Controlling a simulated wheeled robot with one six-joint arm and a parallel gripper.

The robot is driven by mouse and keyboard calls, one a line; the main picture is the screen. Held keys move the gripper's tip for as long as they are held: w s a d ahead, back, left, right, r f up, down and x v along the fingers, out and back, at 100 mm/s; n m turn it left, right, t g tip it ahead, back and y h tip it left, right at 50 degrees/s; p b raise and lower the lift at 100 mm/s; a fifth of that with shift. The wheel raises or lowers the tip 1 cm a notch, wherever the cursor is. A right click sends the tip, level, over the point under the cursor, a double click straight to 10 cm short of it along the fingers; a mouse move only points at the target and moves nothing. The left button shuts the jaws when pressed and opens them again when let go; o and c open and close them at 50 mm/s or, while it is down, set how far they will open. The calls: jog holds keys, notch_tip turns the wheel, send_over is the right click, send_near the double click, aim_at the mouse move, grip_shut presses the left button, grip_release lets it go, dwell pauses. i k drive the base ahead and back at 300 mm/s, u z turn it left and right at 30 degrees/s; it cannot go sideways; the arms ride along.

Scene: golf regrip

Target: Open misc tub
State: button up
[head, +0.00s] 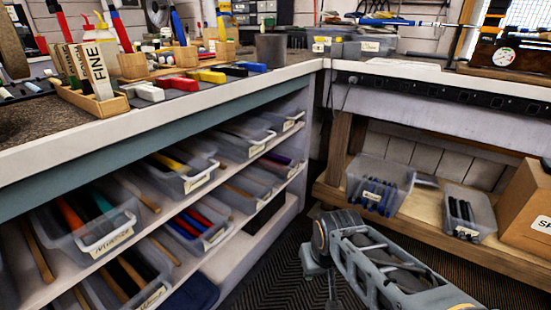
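I cannot pick out the misc tub for certain, as most labels are too small or slanted to read. Clear labelled tubs fill the shelves under the left counter. One front tub (92,222) holds red and green grips, and its label is not clearly legible. Another tub (183,170) holds a yellow grip. On the right low shelf stand a tub of blue grips (378,188) and a tub of black grips (468,214). Two small labelled tubs sit on the back counter, one of them a grey tub (368,46). My arm shows at bottom right, but my gripper's fingers are not visible.
The left counter (215,97) carries a wooden tray (92,98) with a block marked FINE, bottles and coloured clamps. A cardboard box (528,210) stands at the right edge. Dark patterned floor (262,272) is open between the shelves and my arm.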

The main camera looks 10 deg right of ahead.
aim_at(284, 174)
jog(key=z, duration=0.25)
jog(key=i, duration=0.85)
jog(key=u, duration=0.3)
